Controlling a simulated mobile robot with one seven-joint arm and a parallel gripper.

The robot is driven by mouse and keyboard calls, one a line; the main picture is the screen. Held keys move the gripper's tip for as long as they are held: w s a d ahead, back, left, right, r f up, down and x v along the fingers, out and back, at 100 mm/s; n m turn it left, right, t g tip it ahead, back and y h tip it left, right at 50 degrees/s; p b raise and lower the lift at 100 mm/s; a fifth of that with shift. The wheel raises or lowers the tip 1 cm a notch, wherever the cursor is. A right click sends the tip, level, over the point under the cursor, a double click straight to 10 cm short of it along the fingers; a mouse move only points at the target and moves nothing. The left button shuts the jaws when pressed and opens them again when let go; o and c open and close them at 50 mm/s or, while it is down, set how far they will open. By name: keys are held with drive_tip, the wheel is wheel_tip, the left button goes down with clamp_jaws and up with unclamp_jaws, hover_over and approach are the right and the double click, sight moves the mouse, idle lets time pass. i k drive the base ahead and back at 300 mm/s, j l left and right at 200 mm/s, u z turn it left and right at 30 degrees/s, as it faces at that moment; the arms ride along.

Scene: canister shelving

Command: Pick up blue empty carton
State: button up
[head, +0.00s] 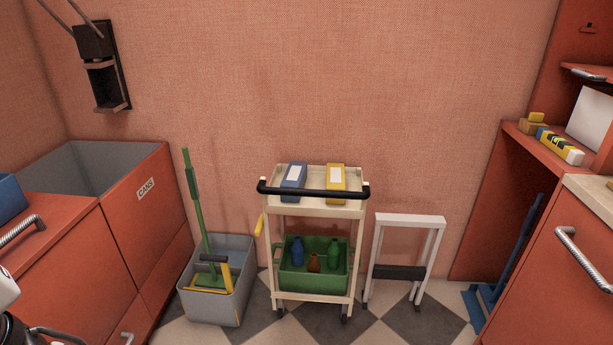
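A blue carton (291,185) with a white label lies on the top tray of a cream cart (314,208) in the middle of the head view. A yellow carton (337,184) with a white label lies to its right on the same tray, with a gap between them. The cart's black handle bar crosses in front of both cartons and covers part of them. Whether the blue carton is empty cannot be told. My gripper is not in view.
A green crate (313,285) with several bottles sits on the cart's lower shelf. A grey bin (216,312) with cleaning tools stands left, a white folding step stool (409,222) right. Red cabinets flank both sides. Checkered floor shows between them.

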sight(296, 174)
drive_tip(key=i+l+u, duration=0.15)
drive_tip(key=i+l, duration=0.2)
drive_tip(key=i+l+u, duration=0.2)
drive_tip(key=i+l, duration=0.25)
drive_tip(key=i+l+u, duration=0.15)
drive_tip(key=i+l, duration=0.2)
drive_tip(key=l, duration=0.15)
drive_tip(key=i+l+u, duration=0.2)
drive_tip(key=l, duration=0.3)
drive_tip(key=i+l+u, duration=0.1)
drive_tip(key=i+l, duration=0.4)
drive_tip(key=i, duration=0.15)
